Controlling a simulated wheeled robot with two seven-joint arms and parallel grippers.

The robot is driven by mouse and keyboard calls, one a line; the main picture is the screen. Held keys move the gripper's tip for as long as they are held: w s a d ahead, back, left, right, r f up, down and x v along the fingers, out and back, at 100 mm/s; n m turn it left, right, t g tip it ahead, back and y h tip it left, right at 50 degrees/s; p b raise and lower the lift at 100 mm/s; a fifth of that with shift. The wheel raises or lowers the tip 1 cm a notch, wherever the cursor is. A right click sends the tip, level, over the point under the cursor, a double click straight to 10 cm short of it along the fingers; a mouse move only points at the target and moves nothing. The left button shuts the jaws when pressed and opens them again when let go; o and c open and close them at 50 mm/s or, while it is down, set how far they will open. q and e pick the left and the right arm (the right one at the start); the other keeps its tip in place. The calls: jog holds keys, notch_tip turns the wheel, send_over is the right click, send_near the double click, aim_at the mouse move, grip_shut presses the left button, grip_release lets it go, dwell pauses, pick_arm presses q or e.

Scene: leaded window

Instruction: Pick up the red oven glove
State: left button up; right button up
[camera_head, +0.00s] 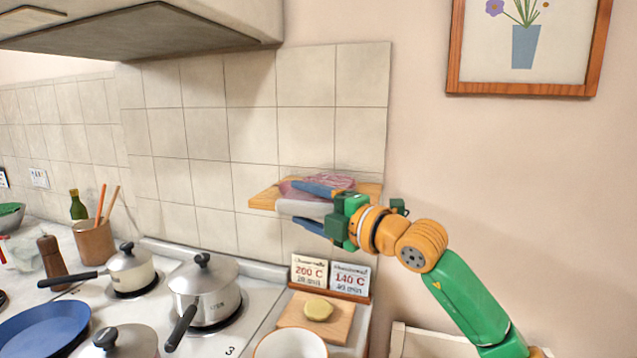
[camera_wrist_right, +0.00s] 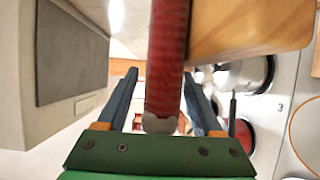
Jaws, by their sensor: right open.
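The red oven glove (camera_head: 340,181) lies on a small wooden shelf (camera_head: 264,198) on the tiled wall; it looks pinkish there, with a pale grey end (camera_head: 306,208) reaching past the shelf's front edge. My right gripper (camera_head: 312,206) is open at this edge, one blue finger above the pale end and one below. In the right wrist view the glove (camera_wrist_right: 168,55) is a red strip between the two spread fingers (camera_wrist_right: 160,95), its grey end (camera_wrist_right: 160,124) close to the palm. Whether a finger touches it I cannot tell. My left gripper is out of view.
The shelf board (camera_wrist_right: 235,28) is close beside the fingers in the wrist view. Below stand two recipe cards (camera_head: 330,275), a wooden board (camera_head: 334,318) with a yellow piece, and pots (camera_head: 203,290) on the stove. The range hood (camera_head: 150,30) hangs at upper left.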

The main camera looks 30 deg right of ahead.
jog(key=shift+s, duration=0.15)
jog(key=c, duration=0.4)
grip_shut()
jog(key=shift+r, duration=0.3)
notch_tip(320, 180, up, 3)
jog(key=shift+f, duration=0.15)
jog(key=s+a+r+b, duration=0.2)
jog(key=s+a+r, duration=0.4)
jog(key=s+r, duration=0.3)
jog(key=s, duration=0.3)
jog(key=shift+s+r, duration=0.2)
jog(key=shift+r, duration=0.15)
